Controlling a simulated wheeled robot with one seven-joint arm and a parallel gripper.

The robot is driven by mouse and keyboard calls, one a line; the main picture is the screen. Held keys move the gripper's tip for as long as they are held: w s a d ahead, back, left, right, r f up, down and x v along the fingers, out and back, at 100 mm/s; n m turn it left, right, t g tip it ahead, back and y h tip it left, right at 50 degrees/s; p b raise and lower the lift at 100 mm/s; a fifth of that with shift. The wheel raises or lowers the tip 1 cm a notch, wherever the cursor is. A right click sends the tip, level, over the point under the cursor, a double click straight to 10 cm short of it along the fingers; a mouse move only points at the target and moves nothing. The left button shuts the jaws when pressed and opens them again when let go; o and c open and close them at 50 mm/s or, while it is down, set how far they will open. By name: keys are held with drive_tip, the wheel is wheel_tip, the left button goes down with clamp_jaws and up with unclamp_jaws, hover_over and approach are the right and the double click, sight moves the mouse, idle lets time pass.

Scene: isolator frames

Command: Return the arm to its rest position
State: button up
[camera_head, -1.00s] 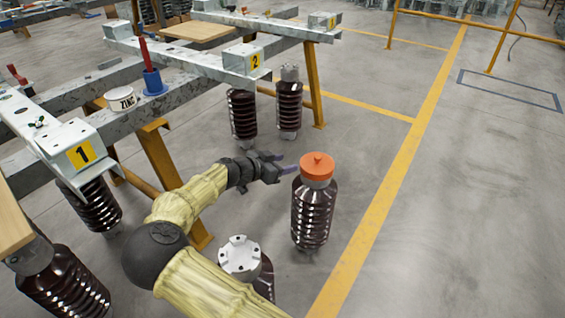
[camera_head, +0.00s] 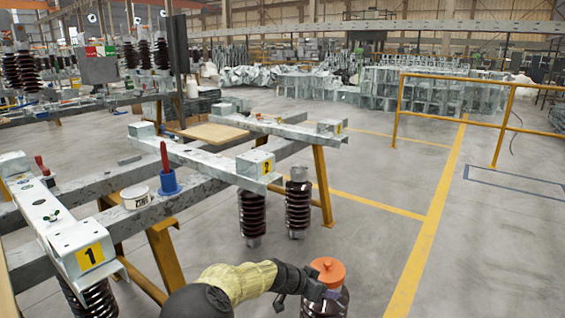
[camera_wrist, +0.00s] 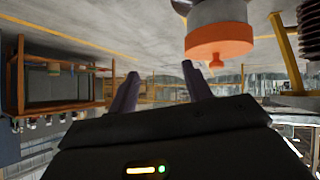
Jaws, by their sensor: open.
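My arm, in its yellow sleeve, reaches in from the bottom edge of the head view. My gripper (camera_head: 318,292) is beside the lower left of an orange cap (camera_head: 327,271) and overlaps it in the picture; I cannot tell whether they touch. The cap sits on a dark brown ribbed insulator (camera_head: 338,306), mostly cut off by the bottom edge. In the wrist view my gripper (camera_wrist: 161,88) is open, two purple fingers apart with nothing between them. The orange cap (camera_wrist: 219,42) appears upside down there, to the right of the fingers.
Steel beams on yellow legs stand at the left, with plates marked 1 (camera_head: 90,256) and 2 (camera_head: 266,167). A white ZINC tub (camera_head: 135,197) and a blue holder (camera_head: 169,183) rest on a beam. Floor at right is clear to a yellow railing (camera_head: 455,125).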

drive_tip(key=s+d+n+g+y+p, duration=0.25)
drive_tip(key=s+d+y, duration=0.3)
drive_tip(key=s, duration=0.55)
drive_tip(key=s+a+r+n+y+p, duration=0.1)
drive_tip(key=s+r+n+y, duration=0.1)
drive_tip(key=s+r+n, duration=0.45)
drive_tip(key=s+a+r+n+y+p, duration=0.15)
drive_tip(key=s+r, duration=0.25)
drive_tip(key=s, duration=0.5)
drive_tip(key=w+p+v, duration=0.3)
drive_tip(key=p+v, duration=1.5)
drive_tip(key=w+r+p+v, duration=0.1)
drive_tip(key=w+p+v, duration=0.3)
drive_tip(key=p+v, duration=1.5)
drive_tip(key=shift+w+d+r, duration=0.3)
drive_tip(key=shift+d+r, duration=0.05)
drive_tip(key=shift+d, duration=0.3)
drive_tip(key=shift+m, duration=0.25)
drive_tip(key=shift+c, duration=0.4)
